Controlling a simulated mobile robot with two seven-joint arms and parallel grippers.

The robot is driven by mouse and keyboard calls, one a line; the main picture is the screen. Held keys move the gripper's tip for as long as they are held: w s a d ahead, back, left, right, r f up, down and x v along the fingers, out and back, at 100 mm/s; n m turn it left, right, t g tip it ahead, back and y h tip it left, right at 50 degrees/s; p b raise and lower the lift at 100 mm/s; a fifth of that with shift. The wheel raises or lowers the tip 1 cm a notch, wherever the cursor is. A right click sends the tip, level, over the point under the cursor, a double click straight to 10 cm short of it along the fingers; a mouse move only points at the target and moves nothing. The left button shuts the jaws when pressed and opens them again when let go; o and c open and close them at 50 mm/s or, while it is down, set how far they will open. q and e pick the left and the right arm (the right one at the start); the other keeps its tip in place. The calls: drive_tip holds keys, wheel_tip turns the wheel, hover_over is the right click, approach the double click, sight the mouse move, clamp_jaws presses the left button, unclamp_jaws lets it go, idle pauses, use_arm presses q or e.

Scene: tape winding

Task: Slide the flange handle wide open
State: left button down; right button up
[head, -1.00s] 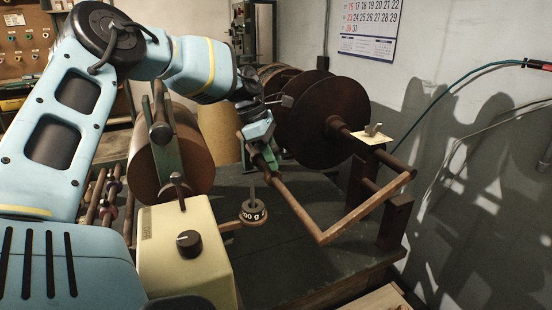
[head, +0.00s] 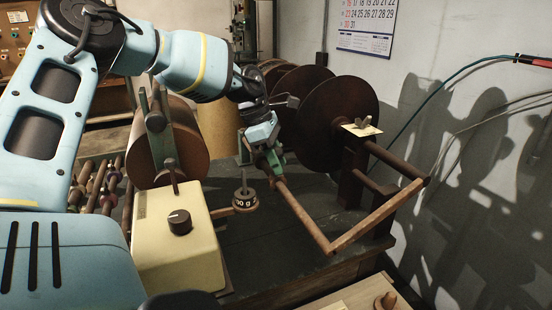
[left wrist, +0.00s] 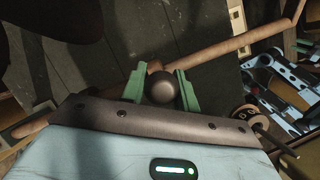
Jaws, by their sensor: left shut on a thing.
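The wooden flange handle (head: 375,214) is a cranked bar. It runs from my left gripper down to a corner at front right, then up to a shaft end right of the dark post. My left gripper (head: 273,163) is shut on its near end; in the left wrist view the green fingers (left wrist: 161,88) flank a dark round knob (left wrist: 162,89), with the wooden bar (left wrist: 225,51) passing behind. The dark round flange (head: 340,110) stands on the shaft, close to the post, with another disc (head: 294,82) behind it and a gap between them. My right gripper is out of view.
A cream box with a knob (head: 178,236), a small weight (head: 245,200) and a brown roll (head: 187,135) stand left of the handle. A cream plate with a wing nut (head: 361,129) tops the post (head: 353,180). The grey wall (head: 450,60) is at right; the dark bench top (head: 275,250) is largely clear.

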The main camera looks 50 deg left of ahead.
use_arm(q)
drive_tip(key=c, duration=1.1)
unclamp_jaws()
drive_tip(key=shift+d, duration=0.1)
drive_tip(key=shift+r, duration=0.15)
drive_tip(key=shift+v, duration=3.85)
